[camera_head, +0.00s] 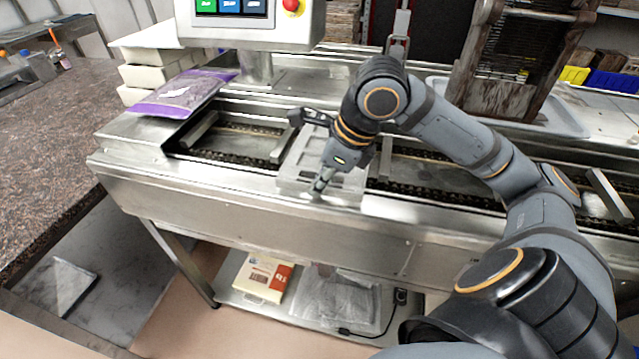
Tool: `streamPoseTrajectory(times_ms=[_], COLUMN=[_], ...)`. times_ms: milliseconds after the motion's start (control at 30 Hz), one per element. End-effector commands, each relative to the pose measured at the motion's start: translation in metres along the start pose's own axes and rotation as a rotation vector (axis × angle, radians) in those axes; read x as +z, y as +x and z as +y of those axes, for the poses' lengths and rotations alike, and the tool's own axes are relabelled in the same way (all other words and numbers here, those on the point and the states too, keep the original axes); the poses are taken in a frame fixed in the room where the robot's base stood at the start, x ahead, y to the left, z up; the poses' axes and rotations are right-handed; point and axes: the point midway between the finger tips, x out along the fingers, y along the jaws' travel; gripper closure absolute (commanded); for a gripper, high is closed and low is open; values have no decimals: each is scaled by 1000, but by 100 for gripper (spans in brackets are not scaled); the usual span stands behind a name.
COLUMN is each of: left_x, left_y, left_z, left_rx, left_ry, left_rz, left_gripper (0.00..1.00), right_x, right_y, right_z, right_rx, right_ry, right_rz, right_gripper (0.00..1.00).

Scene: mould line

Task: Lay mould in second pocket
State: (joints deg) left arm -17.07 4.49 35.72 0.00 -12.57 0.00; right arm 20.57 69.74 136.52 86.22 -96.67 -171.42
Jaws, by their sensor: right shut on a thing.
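The mould (296,172), a pale grey tray-like block, is at the middle of the conveyor line. My right gripper (309,152) is over it, with one finger at its far side and one at its near side, shut on it. My wrist and forearm cover its right part. The mould lies between two cross bars of the line, partly over the near metal rail; I cannot tell if it rests on the chain. A pocket of the line (228,143) to its left is empty. My left gripper is out of view.
A control panel (245,25) stands behind the line. A purple-edged bag (185,92) lies at the line's left end, near stacked white boxes (157,72). A dark wooden rack (520,75) stands at back right.

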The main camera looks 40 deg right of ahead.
Motion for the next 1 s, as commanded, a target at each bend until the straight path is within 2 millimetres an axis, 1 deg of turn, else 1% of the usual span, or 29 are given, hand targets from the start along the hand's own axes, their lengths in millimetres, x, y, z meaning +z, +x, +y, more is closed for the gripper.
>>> streamPoseTrajectory(times_ms=[200,333,367,400,500,533,833,867,967,1000], left_x=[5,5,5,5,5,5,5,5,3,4], left_y=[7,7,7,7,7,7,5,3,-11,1], left_z=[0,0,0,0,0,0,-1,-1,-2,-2], left_rx=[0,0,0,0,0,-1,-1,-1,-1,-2], left_ry=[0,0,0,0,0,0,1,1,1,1], left_rz=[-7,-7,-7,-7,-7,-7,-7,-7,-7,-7], left_gripper=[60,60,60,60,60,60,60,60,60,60], right_x=[-3,-3,-3,-3,-4,-4,-2,-2,5,1], right_y=[7,7,8,8,8,8,6,4,-12,-12], right_z=[0,0,0,1,1,1,1,1,0,-2], right_rx=[-1,-1,0,0,1,1,1,1,2,-7], right_ry=[-1,-1,0,0,0,0,0,0,0,-2], right_rz=[0,0,1,1,2,2,1,0,-2,0], right_gripper=[100,100,91,86,72,71,71,71,71,71])
